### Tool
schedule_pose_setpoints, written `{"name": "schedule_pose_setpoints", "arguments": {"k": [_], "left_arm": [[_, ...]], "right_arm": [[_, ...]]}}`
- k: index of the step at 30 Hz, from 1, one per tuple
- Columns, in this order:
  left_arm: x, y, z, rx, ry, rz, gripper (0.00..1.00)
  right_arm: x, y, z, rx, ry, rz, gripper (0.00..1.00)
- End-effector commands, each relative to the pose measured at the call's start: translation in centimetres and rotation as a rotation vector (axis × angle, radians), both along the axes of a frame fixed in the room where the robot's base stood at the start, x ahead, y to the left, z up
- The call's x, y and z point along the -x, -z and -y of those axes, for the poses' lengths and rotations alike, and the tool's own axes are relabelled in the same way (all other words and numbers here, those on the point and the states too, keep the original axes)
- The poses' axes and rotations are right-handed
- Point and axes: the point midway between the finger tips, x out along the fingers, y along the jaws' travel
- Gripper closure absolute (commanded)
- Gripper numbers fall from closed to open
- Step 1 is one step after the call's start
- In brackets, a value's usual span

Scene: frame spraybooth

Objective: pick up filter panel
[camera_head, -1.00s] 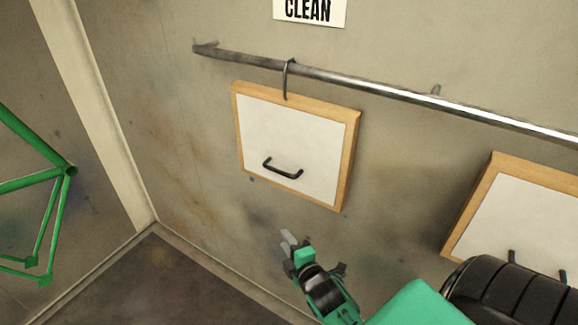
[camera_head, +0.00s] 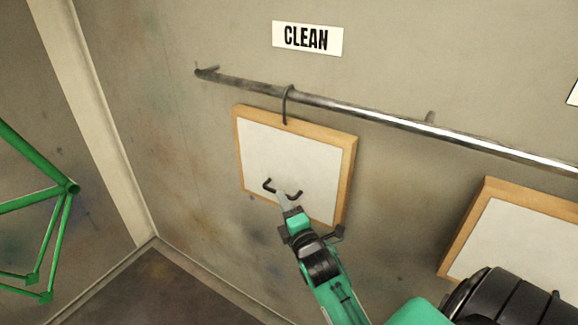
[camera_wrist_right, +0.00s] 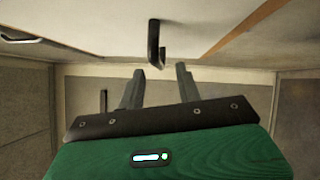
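A filter panel (camera_head: 290,150) with a white face and a wooden frame hangs by a hook from the metal rail under the CLEAN sign. Its black handle (camera_head: 268,185) is on the lower part of the face, and my gripper covers part of it. The handle also shows in the right wrist view (camera_wrist_right: 154,42), just beyond the fingertips. My right gripper (camera_head: 282,197) is at the handle. In the right wrist view its two fingers (camera_wrist_right: 160,72) are apart with a gap between them, and nothing is clearly held. My left gripper is not in view.
A metal rail (camera_head: 380,114) runs along the wall above the panel. A second framed panel (camera_head: 520,235) is at the right, partly behind my arm. A green tube frame (camera_head: 55,200) is at the left. The wall around the first panel is clear.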

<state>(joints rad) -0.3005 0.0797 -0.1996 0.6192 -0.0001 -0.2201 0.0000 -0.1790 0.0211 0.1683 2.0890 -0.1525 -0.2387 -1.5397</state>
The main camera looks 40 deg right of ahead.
Motion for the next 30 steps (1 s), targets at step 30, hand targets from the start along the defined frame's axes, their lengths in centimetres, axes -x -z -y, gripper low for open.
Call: {"name": "schedule_pose_setpoints", "arguments": {"k": [30], "left_arm": [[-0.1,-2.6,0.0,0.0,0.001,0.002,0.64]], "right_arm": [[-5.3,-0.6,0.5,0.0,0.0,-0.002,1.0]]}}
